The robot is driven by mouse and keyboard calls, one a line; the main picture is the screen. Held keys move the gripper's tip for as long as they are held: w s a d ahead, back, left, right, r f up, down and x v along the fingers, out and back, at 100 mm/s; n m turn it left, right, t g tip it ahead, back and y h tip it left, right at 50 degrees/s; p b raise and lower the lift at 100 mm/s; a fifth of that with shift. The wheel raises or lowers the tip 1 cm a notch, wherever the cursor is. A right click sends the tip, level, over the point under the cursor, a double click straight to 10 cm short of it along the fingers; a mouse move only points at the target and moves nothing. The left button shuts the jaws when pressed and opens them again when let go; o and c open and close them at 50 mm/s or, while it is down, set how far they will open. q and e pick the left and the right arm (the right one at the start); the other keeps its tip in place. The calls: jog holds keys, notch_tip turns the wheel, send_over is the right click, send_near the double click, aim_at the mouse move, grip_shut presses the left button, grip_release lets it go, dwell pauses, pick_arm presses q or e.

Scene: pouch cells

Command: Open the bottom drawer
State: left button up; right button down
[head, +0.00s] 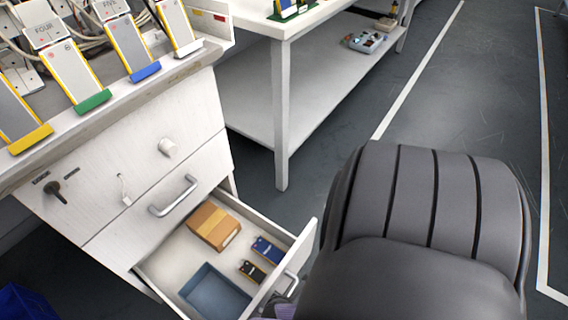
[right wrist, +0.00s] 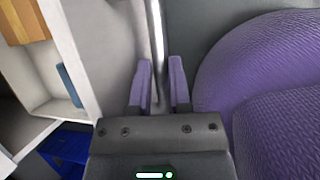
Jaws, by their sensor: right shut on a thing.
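The bottom drawer (head: 262,207) of the white cabinet (head: 150,130) stands pulled out, with its inside in plain view. Its bar handle (head: 291,284) is on the front panel near the bottom of the head view. In the right wrist view the metal handle bar (right wrist: 157,35) runs between the two purple fingers of my right gripper (right wrist: 160,85), which is shut on it. In the head view that gripper is mostly hidden at the bottom edge. My left gripper is not in view.
The drawer holds a cardboard box (head: 213,225), a blue tray (head: 214,292) and small packs (head: 267,250). The drawer (head: 174,196) above is closed. Pouch cells (head: 75,75) stand on the cabinet top. A white table (head: 283,110) stands behind; floor beyond is clear.

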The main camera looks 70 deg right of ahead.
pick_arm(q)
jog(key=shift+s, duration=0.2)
pick_arm(e)
jog(key=shift+s, duration=0.2)
jog(key=c, duration=0.6)
grip_release()
pick_arm(q)
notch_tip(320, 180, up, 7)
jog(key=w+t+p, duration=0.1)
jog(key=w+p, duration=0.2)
jog(key=p, duration=0.5)
pick_arm(e)
jog(key=v, duration=1)
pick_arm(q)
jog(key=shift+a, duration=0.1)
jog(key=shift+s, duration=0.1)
